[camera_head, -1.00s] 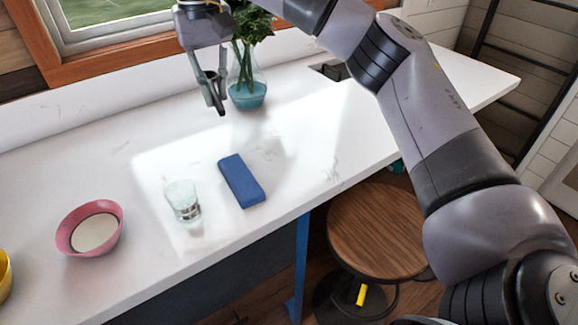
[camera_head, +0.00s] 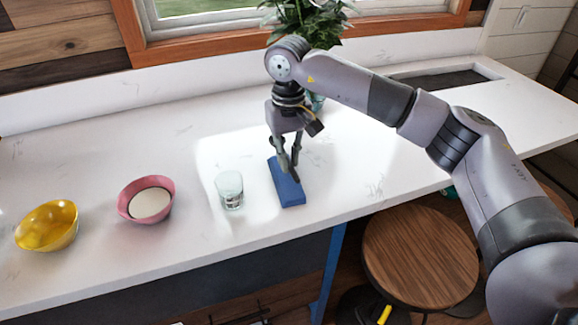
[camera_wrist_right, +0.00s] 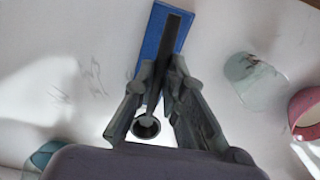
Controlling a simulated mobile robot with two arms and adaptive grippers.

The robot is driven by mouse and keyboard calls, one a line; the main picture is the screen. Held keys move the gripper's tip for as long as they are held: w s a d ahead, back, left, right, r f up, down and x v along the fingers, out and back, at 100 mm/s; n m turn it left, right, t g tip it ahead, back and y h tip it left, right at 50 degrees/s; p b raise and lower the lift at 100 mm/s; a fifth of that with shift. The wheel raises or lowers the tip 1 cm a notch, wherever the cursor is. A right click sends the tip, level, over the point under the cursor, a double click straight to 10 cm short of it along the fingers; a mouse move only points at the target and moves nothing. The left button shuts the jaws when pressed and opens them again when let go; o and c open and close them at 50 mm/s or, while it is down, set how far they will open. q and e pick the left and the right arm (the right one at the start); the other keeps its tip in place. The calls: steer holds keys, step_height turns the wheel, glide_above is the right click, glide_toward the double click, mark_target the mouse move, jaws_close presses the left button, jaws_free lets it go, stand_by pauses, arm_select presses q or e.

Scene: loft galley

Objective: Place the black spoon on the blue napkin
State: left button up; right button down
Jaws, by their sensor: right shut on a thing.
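The blue napkin (camera_head: 291,194) is a folded block lying on the white counter. My right gripper (camera_head: 291,166) points down over it and is shut on the black spoon. In the right wrist view the spoon's dark handle (camera_wrist_right: 170,42) extends beyond the fingers (camera_wrist_right: 163,82) over the napkin (camera_wrist_right: 154,46), and its round bowl (camera_wrist_right: 146,127) is on the near side. I cannot tell whether the spoon touches the napkin. The fingers hide part of the spoon. My left gripper is out of view.
A clear glass (camera_head: 230,190) stands just left of the napkin. A pink bowl (camera_head: 146,199) and a yellow bowl (camera_head: 47,226) are farther left. A plant (camera_head: 312,22) in a vase stands behind my arm. The counter right of the napkin is clear.

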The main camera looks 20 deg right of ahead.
mark_target(288, 181)
steer(key=shift+f, duration=0.6)
step_height(288, 181, down, 3)
steer(key=shift+f+p, duration=0.15)
steer(key=shift+p, duration=0.55)
steer(key=shift+f, duration=0.1)
steer(key=shift+f+b, duration=0.15)
steer(key=shift+b, duration=0.15)
steer(key=c, duration=1.6)
jaws_free()
steer(key=shift+c, duration=0.2)
